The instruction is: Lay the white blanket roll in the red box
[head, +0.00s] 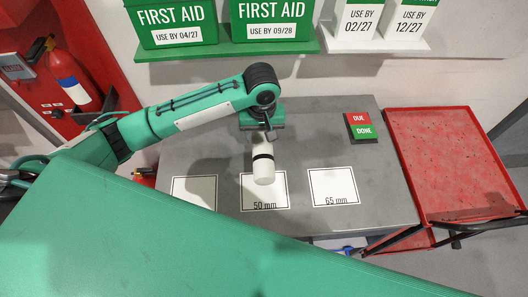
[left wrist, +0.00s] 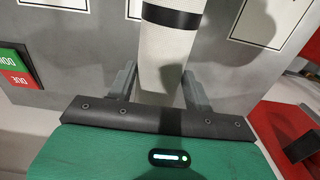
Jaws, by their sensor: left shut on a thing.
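The white blanket roll (head: 263,168) has a black band around it. My left gripper (head: 262,136) is shut on its upper end and holds it over the table, with its lower end in front of the 50 mm card. In the left wrist view the roll (left wrist: 166,50) sits between the two grey fingers (left wrist: 160,84). A shallow, empty red tray with a raised rim (head: 450,160) stands at the right of the table. It is the most box-like red thing in view. My right gripper is not in view.
The grey table (head: 330,130) carries several white cards, one marked 65 mm (head: 333,186), and a red and green DUE/DONE sign (head: 361,127). Shelves with first aid boxes (head: 271,20) hang behind. A fire extinguisher (head: 70,80) stands at left. My green body hides the front.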

